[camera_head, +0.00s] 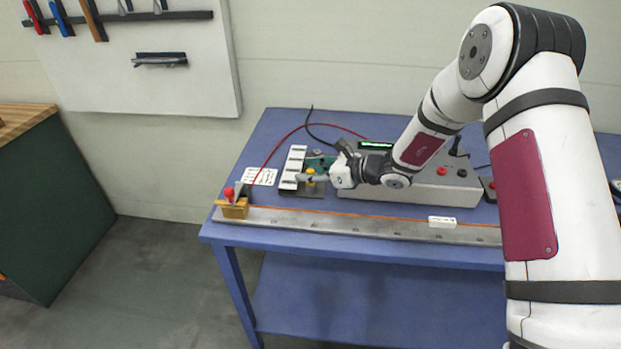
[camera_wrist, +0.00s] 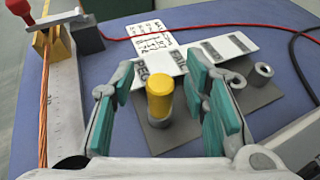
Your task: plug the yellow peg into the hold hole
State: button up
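The yellow peg (camera_wrist: 160,92) stands upright in a grey holder on a dark grey plate (camera_wrist: 180,137). My gripper (camera_wrist: 160,84) is open, with a teal-padded finger on each side of the peg. A gap shows between the peg and each pad. In the head view the peg (camera_head: 310,173) shows at the tip of my gripper (camera_head: 314,178). A grey ring with an opening (camera_wrist: 263,72) stands on the plate to the right of my right finger. I cannot read which hole is marked hold; the finger hides part of the labels.
White label strips (camera_head: 293,167) lie behind the peg, near a printed card (camera_head: 260,176). A metal rail (camera_head: 345,223) with an orange wire runs along the table's front. A grey control box (camera_head: 420,185) stands to the right. A red cable (camera_wrist: 230,26) crosses behind.

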grip_shut()
jog(key=shift+r, duration=0.1)
